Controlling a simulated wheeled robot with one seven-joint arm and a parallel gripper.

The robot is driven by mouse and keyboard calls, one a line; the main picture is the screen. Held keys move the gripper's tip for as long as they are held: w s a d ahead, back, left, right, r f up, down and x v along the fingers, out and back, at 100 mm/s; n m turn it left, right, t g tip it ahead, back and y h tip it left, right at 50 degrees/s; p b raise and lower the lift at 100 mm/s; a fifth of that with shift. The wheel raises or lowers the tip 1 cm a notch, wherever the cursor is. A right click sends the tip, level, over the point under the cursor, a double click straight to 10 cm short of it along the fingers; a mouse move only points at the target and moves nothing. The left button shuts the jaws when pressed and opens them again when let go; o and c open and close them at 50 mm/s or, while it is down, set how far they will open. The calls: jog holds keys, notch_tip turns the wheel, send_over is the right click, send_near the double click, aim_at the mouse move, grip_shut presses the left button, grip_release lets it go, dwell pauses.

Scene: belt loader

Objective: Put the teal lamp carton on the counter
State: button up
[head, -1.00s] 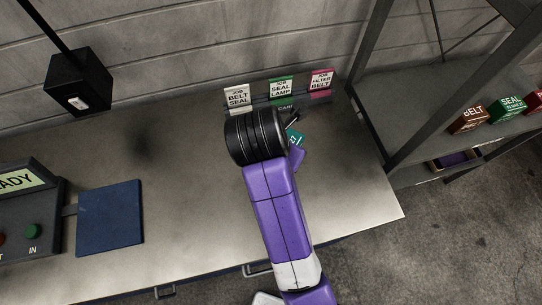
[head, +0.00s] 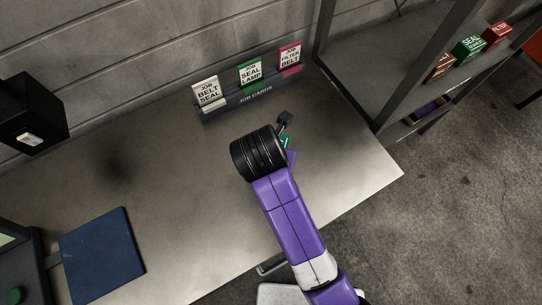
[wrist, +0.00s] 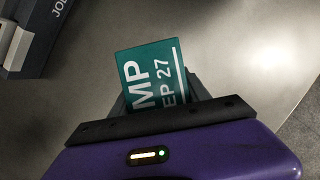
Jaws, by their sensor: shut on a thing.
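The teal lamp carton (wrist: 150,72) is held at my gripper (wrist: 160,98) in the wrist view, its top face showing part of white lettering, "MP" and "EP 27". My gripper is shut on it; the fingers are mostly hidden by the carton and the gripper body. In the head view only a small teal part of the carton (head: 285,141) shows beside my dark wrist. The carton is over the metal counter (head: 345,170), near its right part. I cannot tell whether it touches the surface.
A job card holder (head: 255,96) with three cards stands at the back of the counter. A blue pad (head: 102,256) lies at the left. A shelf rack (head: 375,75) with brown, green and red cartons stands to the right. The counter around my gripper is clear.

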jog(key=o, duration=1.5)
jog(key=p+v, duration=0.1)
jog(key=v, duration=1)
jog(key=shift+w, duration=0.1)
jog(key=shift+s+a+r+p, duration=0.1)
jog(key=shift+s+r+p, duration=0.2)
jog(key=shift+r+p, duration=0.45)
jog(key=shift+f, duration=0.25)
